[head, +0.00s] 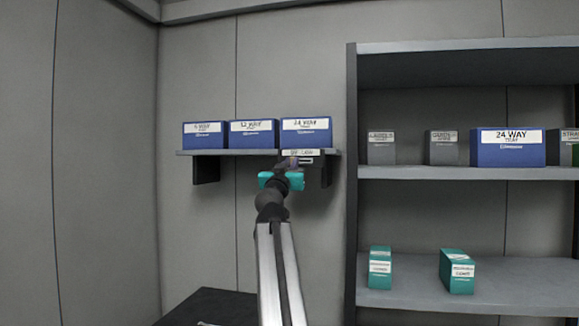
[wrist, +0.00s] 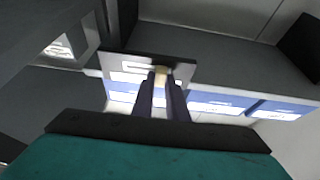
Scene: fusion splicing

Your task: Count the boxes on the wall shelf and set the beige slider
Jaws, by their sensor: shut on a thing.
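The wall shelf (head: 220,153) holds three blue boxes side by side: a left box (head: 203,135), a middle box (head: 252,133) and a right box (head: 306,131) labelled 24 WAY. A dark slider panel (head: 302,154) with a white label sits at the shelf's right front edge; it also shows in the wrist view (wrist: 183,67). My gripper (head: 293,164) is at this panel. In the wrist view its two dark fingers (wrist: 165,92) are closed on the small beige slider (wrist: 161,74). The fingers hide part of the slider and its track.
A grey rack (head: 351,200) stands to the right. Its upper shelf holds grey boxes and a blue 24 WAY box (head: 507,147); its lower shelf holds two teal boxes (head: 380,267). A dark surface (head: 205,305) lies low below the wall shelf.

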